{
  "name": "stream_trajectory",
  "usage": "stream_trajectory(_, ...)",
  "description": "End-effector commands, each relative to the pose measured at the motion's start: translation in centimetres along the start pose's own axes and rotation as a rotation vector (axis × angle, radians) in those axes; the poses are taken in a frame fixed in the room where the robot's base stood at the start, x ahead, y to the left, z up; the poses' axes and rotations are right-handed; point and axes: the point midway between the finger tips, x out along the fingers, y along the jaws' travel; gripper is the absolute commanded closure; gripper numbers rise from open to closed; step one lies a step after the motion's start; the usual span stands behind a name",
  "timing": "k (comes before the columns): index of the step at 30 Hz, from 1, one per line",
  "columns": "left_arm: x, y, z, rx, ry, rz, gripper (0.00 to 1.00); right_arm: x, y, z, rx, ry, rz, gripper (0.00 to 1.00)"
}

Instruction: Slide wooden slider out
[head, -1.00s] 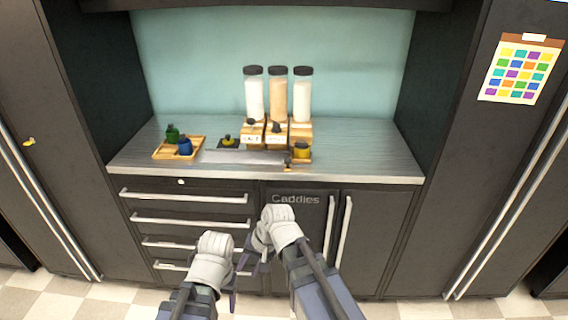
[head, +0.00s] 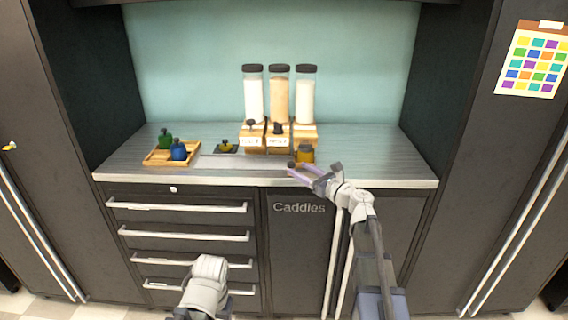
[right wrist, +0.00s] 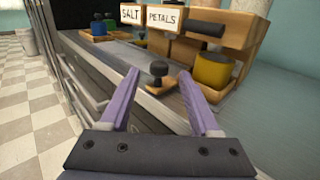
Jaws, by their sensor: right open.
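A small wooden slider (right wrist: 162,86) with a round black knob (right wrist: 158,68) sticks out at the counter's front edge, below the right-hand dispenser (head: 304,105). The knob also shows in the head view (head: 291,164). My right gripper (right wrist: 160,77) is open; in its wrist view its two purple fingers frame the knob and slider, one on each side. I cannot tell whether they touch. A yellow jar (right wrist: 213,70) stands behind the slider, under that dispenser. My left gripper (head: 228,305) is low, before the drawers, mostly hidden by its own wrist.
Two more dispensers, labelled SALT (right wrist: 131,14) and PETALS (right wrist: 165,18), stand alongside. A wooden tray (head: 152,158) with a green bottle (head: 166,140) and a blue bottle (head: 179,150) sits at left. A dark pad with a small yellow-green item (head: 226,146) lies between.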

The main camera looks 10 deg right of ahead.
Motion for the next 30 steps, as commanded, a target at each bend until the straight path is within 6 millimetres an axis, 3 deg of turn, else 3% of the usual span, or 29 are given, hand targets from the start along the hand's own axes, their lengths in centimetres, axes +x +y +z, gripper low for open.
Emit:
stream_trajectory(5, 0.0, 0.0, 0.0, 0.000, 0.000, 0.000, 0.36, 1.3, 0.0, 0.0, -0.002, 0.001, 0.003, 0.37)
stream_trajectory(18, 0.0, 0.0, 0.0, 0.000, 0.000, 0.000, 0.36, 7.4, 0.0, -0.1, -0.004, 0.002, 0.004, 0.37)
stream_trajectory(27, 0.0, 0.0, 0.0, 0.000, 0.000, 0.000, 0.36, 7.8, 0.1, -0.1, -0.004, 0.002, 0.003, 0.37)
stream_trajectory(30, 0.0, 0.0, 0.0, 0.000, 0.000, 0.000, 0.36, 7.8, 0.1, -0.1, -0.004, 0.002, 0.003, 0.47)
